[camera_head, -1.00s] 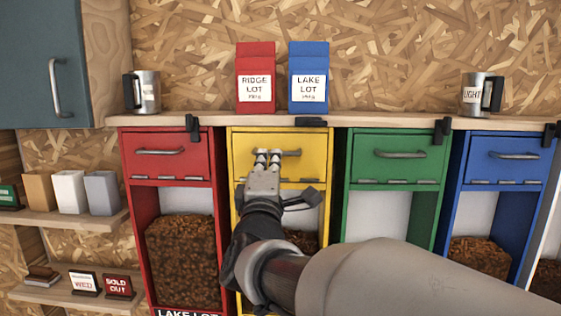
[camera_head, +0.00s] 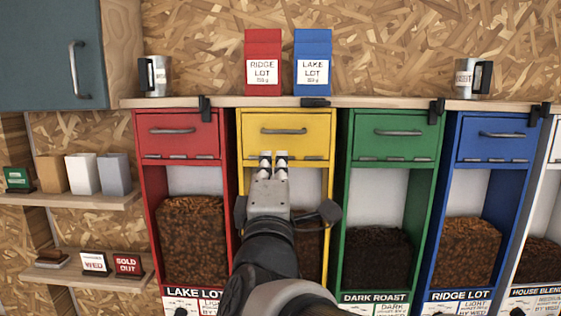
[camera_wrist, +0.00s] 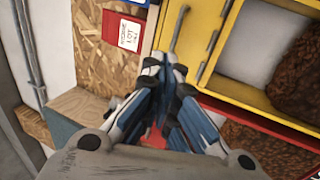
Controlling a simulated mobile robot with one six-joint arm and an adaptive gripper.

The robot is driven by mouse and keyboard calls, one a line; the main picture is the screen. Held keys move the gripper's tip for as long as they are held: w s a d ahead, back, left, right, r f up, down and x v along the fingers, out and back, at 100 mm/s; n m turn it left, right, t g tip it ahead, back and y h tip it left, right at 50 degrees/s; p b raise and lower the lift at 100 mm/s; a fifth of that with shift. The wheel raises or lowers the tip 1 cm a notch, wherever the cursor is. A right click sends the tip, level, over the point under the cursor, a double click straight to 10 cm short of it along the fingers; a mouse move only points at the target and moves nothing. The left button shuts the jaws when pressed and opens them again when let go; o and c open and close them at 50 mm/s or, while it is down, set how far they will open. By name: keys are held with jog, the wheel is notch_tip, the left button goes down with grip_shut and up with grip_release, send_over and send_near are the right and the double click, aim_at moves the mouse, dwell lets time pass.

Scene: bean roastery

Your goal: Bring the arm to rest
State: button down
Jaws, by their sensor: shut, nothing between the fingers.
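My gripper (camera_head: 273,160) is in front of the yellow bin (camera_head: 284,122) in the head view, just below its handle and near the lower edge of its flap. The fingers are together and hold nothing. My arm comes up from the bottom of the picture and hides much of the yellow bin's window. In the wrist view the gripper (camera_wrist: 178,75) points past the yellow bin (camera_wrist: 232,85), with its fingertips close to the bin's edge. I cannot tell whether they touch it.
Red (camera_head: 177,131), green (camera_head: 396,132) and blue (camera_head: 497,134) bins stand beside the yellow one. The shelf (camera_head: 380,103) above bears a red bag (camera_head: 263,45), a blue bag (camera_head: 312,45) and two mugs (camera_head: 156,75) (camera_head: 473,76). Small shelves (camera_head: 75,199) and a cabinet (camera_head: 55,50) are at left.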

jog(key=s+d+f+m+g+y+b, duration=0.1)
jog(key=s+d+f+m+g+b, duration=0.3)
jog(key=f, duration=0.6)
jog(key=s+a+f+m+g+y+b, duration=0.1)
jog(key=s+f+g+y+b, duration=0.1)
jog(key=f+b, duration=0.65)
jog(key=s+d+f+m+g+y+b, duration=0.1)
jog(key=s+d+f+m+g+b, duration=0.15)
jog(key=f, duration=1.05)
jog(key=s+d+f+m+g+h+b, duration=0.1)
jog(key=s+d+f+m+g+b, duration=0.3)
jog(key=s+f, duration=0.5)
jog(key=s+d+f+m+g+h+b, duration=0.2)
jog(key=s+d+f+m+g+b, duration=0.2)
jog(key=s+f, duration=0.6)
notch_tip(320, 180, down, 4)
jog(key=shift+d+m+g+h+b, duration=0.35)
jog(key=shift+d+m+b, duration=0.2)
jog(key=shift+d+m, duration=0.6)
jog(key=c, duration=2.3)
grip_release()
